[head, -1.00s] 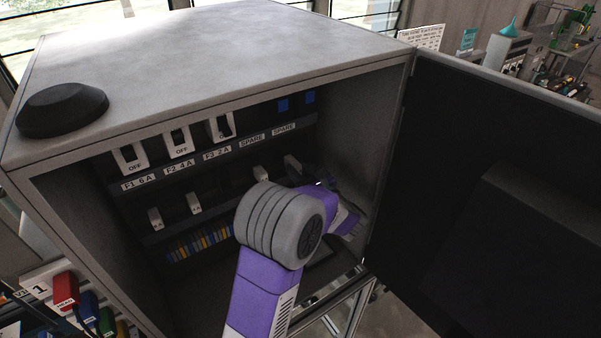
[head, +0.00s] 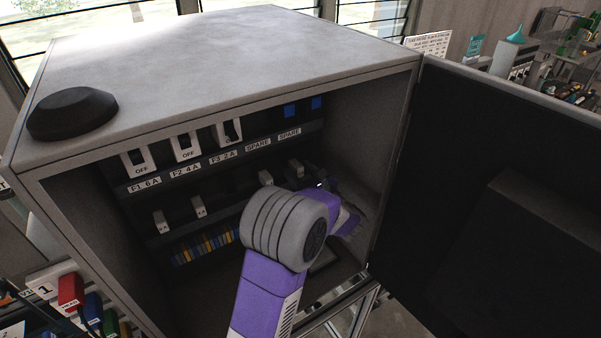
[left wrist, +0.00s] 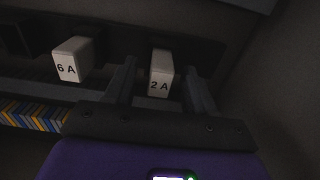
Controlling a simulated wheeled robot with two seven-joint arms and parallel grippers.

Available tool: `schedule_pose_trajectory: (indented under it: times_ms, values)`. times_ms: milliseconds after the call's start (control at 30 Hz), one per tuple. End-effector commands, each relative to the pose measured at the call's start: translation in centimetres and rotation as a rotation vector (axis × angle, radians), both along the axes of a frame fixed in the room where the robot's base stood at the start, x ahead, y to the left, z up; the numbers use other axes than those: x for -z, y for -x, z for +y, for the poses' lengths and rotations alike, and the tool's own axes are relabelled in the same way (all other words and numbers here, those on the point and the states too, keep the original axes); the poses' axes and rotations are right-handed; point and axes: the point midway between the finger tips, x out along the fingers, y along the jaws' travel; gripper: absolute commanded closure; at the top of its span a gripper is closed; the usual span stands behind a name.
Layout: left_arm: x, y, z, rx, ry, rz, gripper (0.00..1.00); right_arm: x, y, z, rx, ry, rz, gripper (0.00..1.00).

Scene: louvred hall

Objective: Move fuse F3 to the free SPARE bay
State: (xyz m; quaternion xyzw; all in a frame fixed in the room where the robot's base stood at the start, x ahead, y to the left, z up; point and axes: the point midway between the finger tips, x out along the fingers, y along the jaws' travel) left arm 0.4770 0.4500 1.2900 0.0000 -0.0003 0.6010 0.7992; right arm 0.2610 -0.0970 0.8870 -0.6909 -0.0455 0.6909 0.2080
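In the left wrist view, the white fuse marked 2 A (left wrist: 161,75) stands between the two dark fingers of my left gripper (left wrist: 163,88). A narrow gap shows on each side of it, so the gripper is open around it. In the head view, this fuse (head: 295,168) is in the lower row under the rightmost SPARE label (head: 289,134). The fuse marked 6 A (left wrist: 72,60) stands to its left, under the other SPARE label (head: 258,145). The place under the F3 2A label (head: 223,157) looks dark and empty. My wrist hides part of the gripper. My right gripper is not visible.
The grey cabinet (head: 230,45) encloses my left arm above and at the sides. Its dark door (head: 470,190) stands open at the right. Two more fuses (head: 161,221) sit at the left of the lower row. Switches (head: 185,148) line the upper row.

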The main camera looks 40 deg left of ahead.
Motion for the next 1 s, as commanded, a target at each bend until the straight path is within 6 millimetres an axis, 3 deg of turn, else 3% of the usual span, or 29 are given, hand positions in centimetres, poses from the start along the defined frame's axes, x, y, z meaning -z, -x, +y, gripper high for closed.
schedule_pose_trajectory:
  times_ms: [333, 800, 1000]
  values:
    - [0.0, 0.1, -0.4, 0.001, 0.001, 0.001, 0.42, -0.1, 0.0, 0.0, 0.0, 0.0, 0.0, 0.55]
    - [-0.1, 1.6, -5.7, 0.003, 0.001, 0.001, 0.42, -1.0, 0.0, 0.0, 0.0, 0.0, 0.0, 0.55]
    - [0.0, 1.9, -6.8, 0.001, 0.0, -0.001, 0.42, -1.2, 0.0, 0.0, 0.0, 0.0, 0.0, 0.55]
